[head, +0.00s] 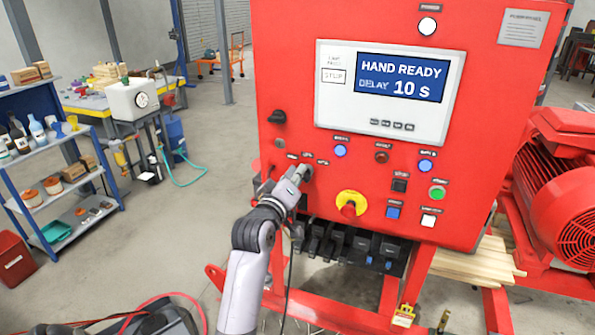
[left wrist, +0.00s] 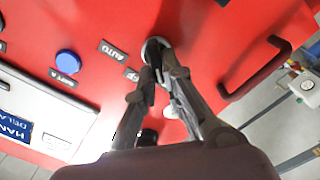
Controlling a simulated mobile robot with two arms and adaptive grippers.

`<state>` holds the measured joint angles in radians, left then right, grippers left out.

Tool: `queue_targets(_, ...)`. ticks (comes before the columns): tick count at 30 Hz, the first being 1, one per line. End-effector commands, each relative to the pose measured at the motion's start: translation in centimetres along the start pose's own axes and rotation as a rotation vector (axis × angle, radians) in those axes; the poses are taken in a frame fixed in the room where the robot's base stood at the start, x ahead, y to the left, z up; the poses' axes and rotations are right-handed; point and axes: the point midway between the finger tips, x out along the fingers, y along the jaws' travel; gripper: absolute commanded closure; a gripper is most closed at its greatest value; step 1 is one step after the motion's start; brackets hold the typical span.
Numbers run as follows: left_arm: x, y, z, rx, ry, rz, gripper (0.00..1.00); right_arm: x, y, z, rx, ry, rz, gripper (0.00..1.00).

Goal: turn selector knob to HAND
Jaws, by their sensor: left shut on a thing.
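The selector knob (left wrist: 152,46) is on the red panel (head: 375,165), below and left of the display. Its round metal rim shows between my fingertips in the left wrist view. In the head view its rim (head: 307,172) is mostly covered by my gripper. My left gripper (head: 299,175) is shut on the knob; its fingers also show in the left wrist view (left wrist: 162,76). Labels AUTO (left wrist: 114,49) and one partly hidden stand beside the knob. The fingers hide which way the knob points. The display (head: 401,78) reads HAND READY, DELAY 10 s. My right gripper is out of view.
A black knob (head: 277,117) sits above my gripper. A red-and-yellow emergency stop (head: 349,206) and several push buttons are to the right. A dark handle (left wrist: 255,72) stands out from the panel. A red motor (head: 560,190) is at right, a blue shelf (head: 50,165) at left.

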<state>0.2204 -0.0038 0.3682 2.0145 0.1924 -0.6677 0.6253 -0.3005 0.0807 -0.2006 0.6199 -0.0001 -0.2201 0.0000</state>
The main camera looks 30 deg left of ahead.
Motion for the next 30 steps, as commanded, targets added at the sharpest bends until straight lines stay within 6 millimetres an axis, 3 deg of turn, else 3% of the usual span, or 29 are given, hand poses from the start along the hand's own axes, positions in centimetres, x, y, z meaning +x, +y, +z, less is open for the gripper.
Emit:
queue_targets(16,0.0,-0.07,0.0,-0.031,0.0,0.0,1.0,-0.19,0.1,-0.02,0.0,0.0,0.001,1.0)
queue_targets(17,0.0,-0.06,0.0,-0.031,0.0,0.0,0.9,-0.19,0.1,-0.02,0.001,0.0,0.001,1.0)
queue_targets(24,0.0,-0.06,-0.01,-0.029,0.0,0.0,0.74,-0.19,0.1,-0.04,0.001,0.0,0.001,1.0)
queue_targets(30,0.0,-0.05,-0.01,-0.028,0.0,0.0,0.7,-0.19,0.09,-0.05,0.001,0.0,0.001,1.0)
